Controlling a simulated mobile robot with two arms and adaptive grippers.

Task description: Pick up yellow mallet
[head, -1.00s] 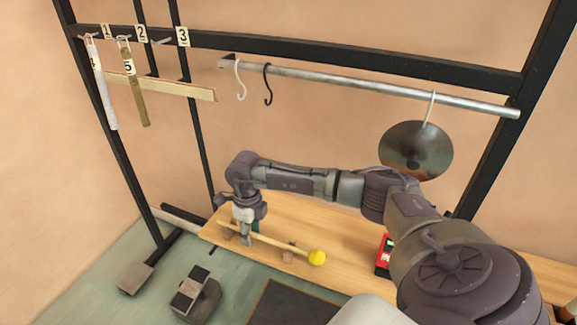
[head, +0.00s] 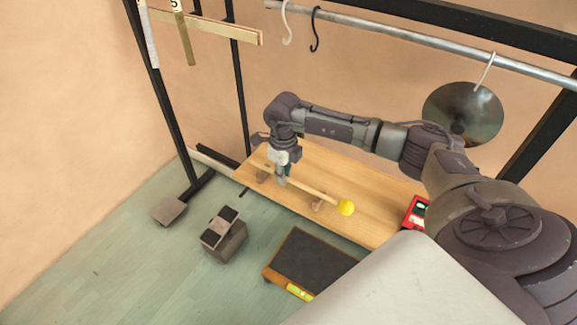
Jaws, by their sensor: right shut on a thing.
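The yellow mallet has a round yellow head (head: 345,207) and a thin light wooden stick (head: 313,189). It lies lengthwise above the wooden bench (head: 375,215), with small brown rests (head: 318,202) under or beside the stick. My right gripper (head: 281,181) points down and is shut on the stick, left of the yellow head. Whether the stick still touches the rests I cannot tell. The fingertips are small and partly hidden. My left gripper is out of view.
A dark-topped box (head: 310,262) and a grey block with black pads (head: 224,235) stand on the floor in front. A red device (head: 416,211) sits at the bench's right. A metal disc (head: 463,112) and hooks (head: 315,30) hang from the rail (head: 400,32).

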